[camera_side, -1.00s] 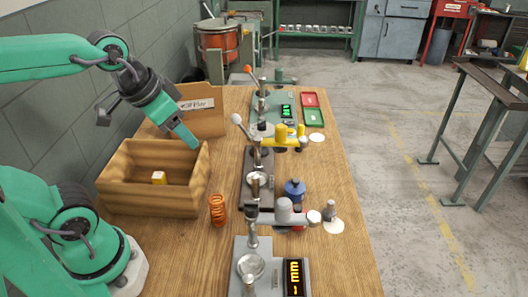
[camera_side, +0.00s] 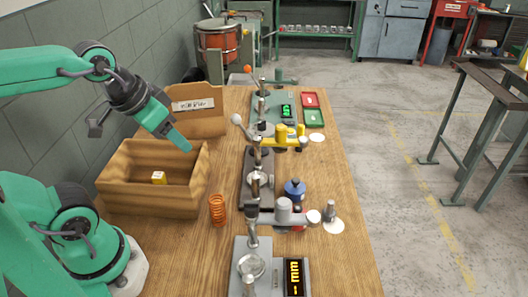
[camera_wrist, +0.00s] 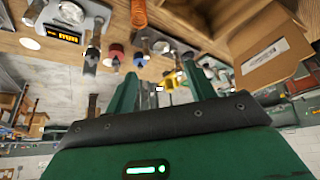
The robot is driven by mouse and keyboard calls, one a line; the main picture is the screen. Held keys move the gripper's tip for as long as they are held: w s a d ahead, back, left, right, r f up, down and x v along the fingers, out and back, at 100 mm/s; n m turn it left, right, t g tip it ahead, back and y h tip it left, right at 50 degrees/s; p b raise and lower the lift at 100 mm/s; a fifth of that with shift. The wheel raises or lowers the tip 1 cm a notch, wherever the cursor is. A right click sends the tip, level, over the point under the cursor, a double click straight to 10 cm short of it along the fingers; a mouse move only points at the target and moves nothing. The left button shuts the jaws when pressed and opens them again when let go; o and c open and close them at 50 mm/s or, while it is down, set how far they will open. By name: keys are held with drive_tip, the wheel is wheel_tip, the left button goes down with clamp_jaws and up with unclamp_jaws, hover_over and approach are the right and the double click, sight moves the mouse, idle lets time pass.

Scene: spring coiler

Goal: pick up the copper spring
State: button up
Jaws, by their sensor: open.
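The copper spring (camera_side: 217,210) stands upright on the wooden table, just right of the wooden box, in the side view. It also shows at the top of the wrist view (camera_wrist: 139,13). My gripper (camera_side: 186,147) is over the back right part of the box, higher than the spring and behind it. In the wrist view my gripper (camera_wrist: 162,88) shows two green fingers spread apart with nothing between them.
The wooden box (camera_side: 150,199) holds a small yellow and white block (camera_side: 159,178). A labelled cardboard box (camera_side: 200,122) stands behind it. Coiling machines with levers (camera_side: 257,180) line the table to the right of the spring. A blue container (camera_side: 294,190) stands beside them.

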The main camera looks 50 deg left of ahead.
drive_tip(key=shift+o, duration=0.8)
drive_tip(key=n+g, duration=0.1)
drive_tip(key=g, duration=0.4)
hover_over(216, 199)
wheel_tip(216, 199, down, 12)
drive_tip(key=shift+f, duration=0.1)
drive_tip(key=shift+f+g, duration=0.3)
drive_tip(key=shift+f, duration=1.3)
drive_tip(key=shift+f, duration=0.1)
drive_tip(key=shift+f, duration=2.5)
